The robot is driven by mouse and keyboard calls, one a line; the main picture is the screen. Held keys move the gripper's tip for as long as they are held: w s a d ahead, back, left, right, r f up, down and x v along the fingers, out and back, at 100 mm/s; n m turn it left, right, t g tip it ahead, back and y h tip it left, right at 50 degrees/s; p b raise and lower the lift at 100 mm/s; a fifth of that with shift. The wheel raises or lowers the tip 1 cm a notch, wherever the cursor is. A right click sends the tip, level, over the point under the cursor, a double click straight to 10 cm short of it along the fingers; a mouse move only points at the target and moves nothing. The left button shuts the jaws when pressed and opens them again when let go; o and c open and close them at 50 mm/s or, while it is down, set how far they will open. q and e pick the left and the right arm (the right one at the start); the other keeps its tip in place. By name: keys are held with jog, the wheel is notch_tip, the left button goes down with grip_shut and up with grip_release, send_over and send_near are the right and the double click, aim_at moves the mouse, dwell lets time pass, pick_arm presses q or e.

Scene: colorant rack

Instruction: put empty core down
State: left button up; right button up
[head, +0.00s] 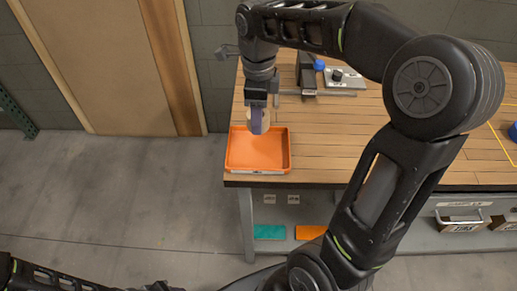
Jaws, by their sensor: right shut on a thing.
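My right gripper (257,115) reaches in over the left end of the wooden workbench, pointing down. The core is over the back part of a shallow orange tray (258,157). I cannot tell whether it touches the tray. The bare front part of the tray shows no object. My left arm shows only in part at the lower left edge, and its gripper is not in view.
The workbench (330,150) has clear wood to the right of the tray. A metal fixture with a blue knob (319,65) stands behind. Drawers (459,225) and teal and orange pieces are below. My right arm covers much of the bench.

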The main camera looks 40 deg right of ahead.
dwell(0.3)
send_over(259, 151)
jog(key=shift+f, duration=3.1)
jog(key=shift+f+p, duration=0.4)
jog(key=shift+f, duration=1.5)
jog(key=shift+f, duration=0.25)
jog(key=o, duration=1.3)
jog(key=shift+r, duration=0.1)
jog(key=shift+o, duration=0.2)
jog(key=shift+r, duration=0.15)
